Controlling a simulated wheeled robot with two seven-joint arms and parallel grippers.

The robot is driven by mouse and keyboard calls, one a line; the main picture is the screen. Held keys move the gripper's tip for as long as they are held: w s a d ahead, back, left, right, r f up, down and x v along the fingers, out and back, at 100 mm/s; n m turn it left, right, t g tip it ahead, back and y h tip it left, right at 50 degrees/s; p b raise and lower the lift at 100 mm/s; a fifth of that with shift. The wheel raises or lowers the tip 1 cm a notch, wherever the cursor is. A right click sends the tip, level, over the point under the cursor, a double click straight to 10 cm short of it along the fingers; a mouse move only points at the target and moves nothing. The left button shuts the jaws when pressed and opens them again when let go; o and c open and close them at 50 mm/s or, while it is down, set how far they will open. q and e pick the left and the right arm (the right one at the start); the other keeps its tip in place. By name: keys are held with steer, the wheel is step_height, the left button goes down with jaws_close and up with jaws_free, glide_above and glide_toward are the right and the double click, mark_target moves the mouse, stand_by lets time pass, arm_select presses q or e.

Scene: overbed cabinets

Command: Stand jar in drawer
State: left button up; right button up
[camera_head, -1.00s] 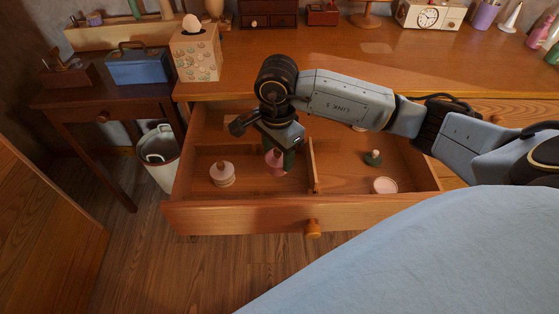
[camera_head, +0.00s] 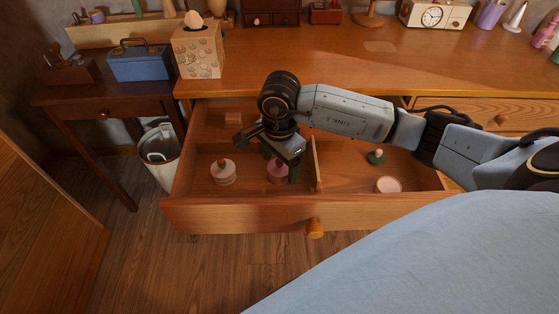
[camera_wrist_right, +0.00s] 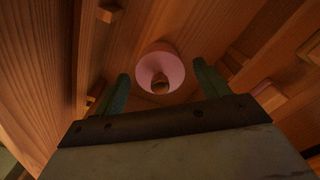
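A pink jar (camera_head: 277,174) with a round brown knob stands in the left part of the open drawer (camera_head: 250,215), beside the wooden divider. My right gripper (camera_head: 282,162) points down over this jar. In the right wrist view the pink jar (camera_wrist_right: 161,68) shows between and beyond the two green fingers (camera_wrist_right: 163,88), which are spread with a gap on each side. The jar looks upright; its base is hidden from the wrist camera. My left gripper is not in view.
A pale pink jar (camera_head: 223,172) stands left of the gripper. Right of the divider (camera_head: 315,165) are a small green item (camera_head: 376,157) and a round pale pink item (camera_head: 388,184). The blue bed (camera_head: 420,260) lies close in front; the desk top (camera_head: 300,70) is behind.

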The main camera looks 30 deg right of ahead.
steer(key=shift+r, duration=0.1)
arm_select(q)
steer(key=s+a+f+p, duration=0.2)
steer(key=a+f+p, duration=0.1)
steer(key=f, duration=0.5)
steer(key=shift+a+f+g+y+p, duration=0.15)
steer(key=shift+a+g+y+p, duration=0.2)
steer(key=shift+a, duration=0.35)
arm_select(e)
step_height(320, 180, up, 12)
